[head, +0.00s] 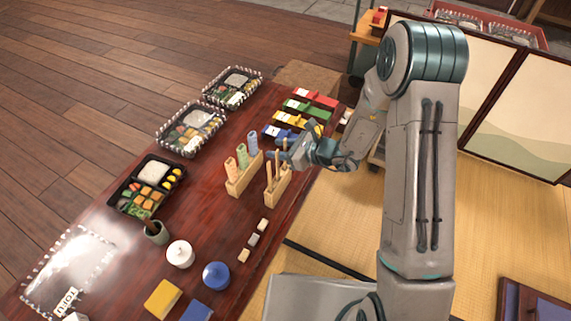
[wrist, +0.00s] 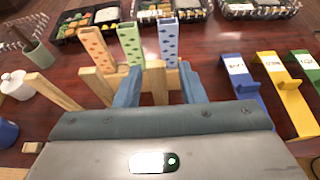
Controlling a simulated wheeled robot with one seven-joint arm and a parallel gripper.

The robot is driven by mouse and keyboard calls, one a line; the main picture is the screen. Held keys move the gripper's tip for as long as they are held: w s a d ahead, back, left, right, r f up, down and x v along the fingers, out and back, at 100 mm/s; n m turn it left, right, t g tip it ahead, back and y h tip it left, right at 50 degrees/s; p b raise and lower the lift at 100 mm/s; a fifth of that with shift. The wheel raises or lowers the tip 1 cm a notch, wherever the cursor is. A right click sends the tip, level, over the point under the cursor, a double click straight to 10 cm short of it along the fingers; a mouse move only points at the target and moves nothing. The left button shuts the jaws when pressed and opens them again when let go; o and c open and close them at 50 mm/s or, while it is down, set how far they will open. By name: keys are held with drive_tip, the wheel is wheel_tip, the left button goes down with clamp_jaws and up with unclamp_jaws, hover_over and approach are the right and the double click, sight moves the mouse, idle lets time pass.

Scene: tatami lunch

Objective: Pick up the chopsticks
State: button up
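My gripper (head: 284,156) is open at the upper part of the far end of the holder. The fingers and the gripper body hide the lower ends of the sticks.
A second wooden holder (head: 236,188) with orange, green and blue patterned sleeves stands just beyond. Blue, yellow, green and red labelled stands (head: 281,134) line the table beside my gripper. Bento boxes (head: 146,187), a white pot (head: 180,254) and a blue pot (head: 216,275) stand farther off.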

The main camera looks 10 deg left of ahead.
clamp_jaws()
drive_tip(key=shift+r, duration=0.2)
wheel_tip(320, 180, up, 18)
drive_tip(key=p, duration=1)
idle(0.5)
drive_tip(key=shift+r, duration=0.1)
